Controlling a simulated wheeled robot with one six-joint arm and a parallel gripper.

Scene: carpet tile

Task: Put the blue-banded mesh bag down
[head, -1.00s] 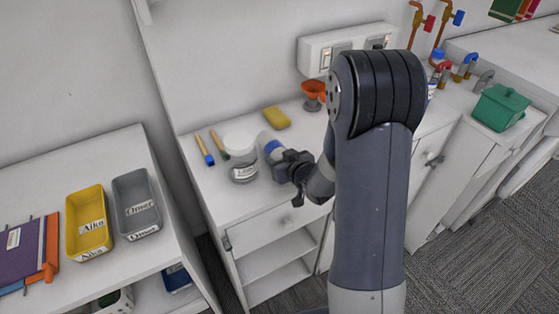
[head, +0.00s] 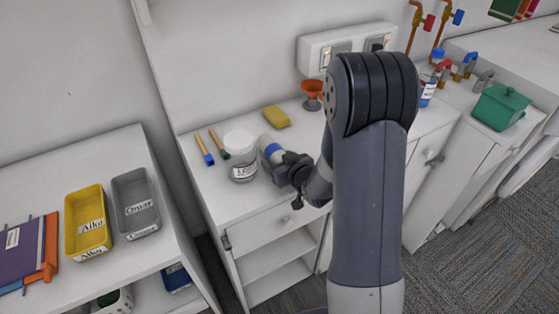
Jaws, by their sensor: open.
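The blue-banded mesh bag (head: 269,148) is a pale, rounded shape with a blue band. It lies on the white counter (head: 226,185), just right of a lidded jar. My gripper (head: 285,162) is at the bag's near right end, low over the counter. The jaws are open, but the fingers are small and dark here, and I cannot tell whether they touch the bag. The bag's near end is partly hidden by the gripper.
The white-lidded jar (head: 240,155) stands close left of the bag. A yellow sponge (head: 275,117), two brushes (head: 212,148) and an orange funnel (head: 313,92) are behind. A wall box (head: 340,50) hangs above. Yellow (head: 88,222) and grey (head: 136,203) bins stand on the left shelf.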

